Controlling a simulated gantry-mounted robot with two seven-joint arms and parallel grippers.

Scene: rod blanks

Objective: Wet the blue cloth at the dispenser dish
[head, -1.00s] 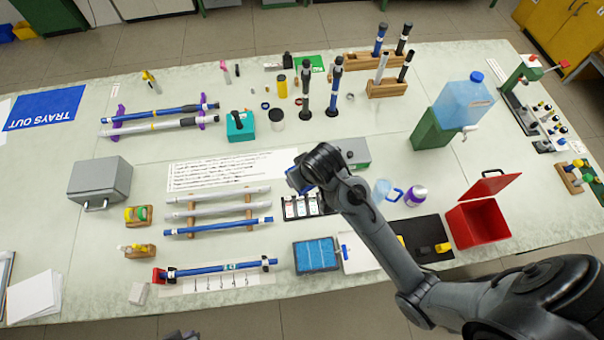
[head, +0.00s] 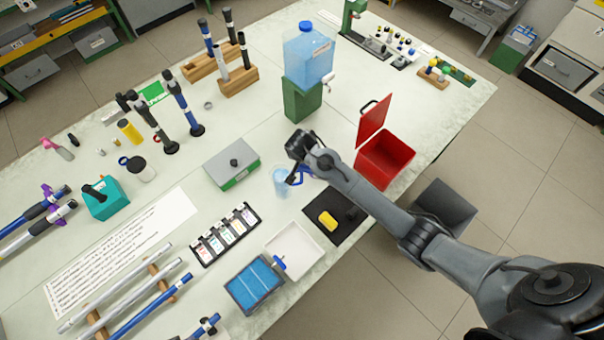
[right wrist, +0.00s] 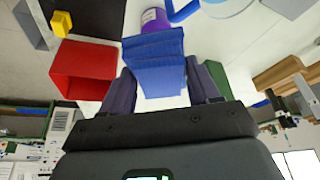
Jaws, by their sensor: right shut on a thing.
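The folded blue cloth (right wrist: 155,65) is between the fingers of my right gripper (right wrist: 160,85) in the right wrist view. The gripper is shut on it and holds it out ahead. My left gripper is not in view.
A red open-lidded bin (head: 385,160) stands right of the gripper. A water tank (head: 308,55) sits on a green stand (head: 302,100) behind it. A black mat (head: 338,217) with a yellow item, a white tray (head: 293,250) and a blue-filled tray (head: 254,284) lie in front.

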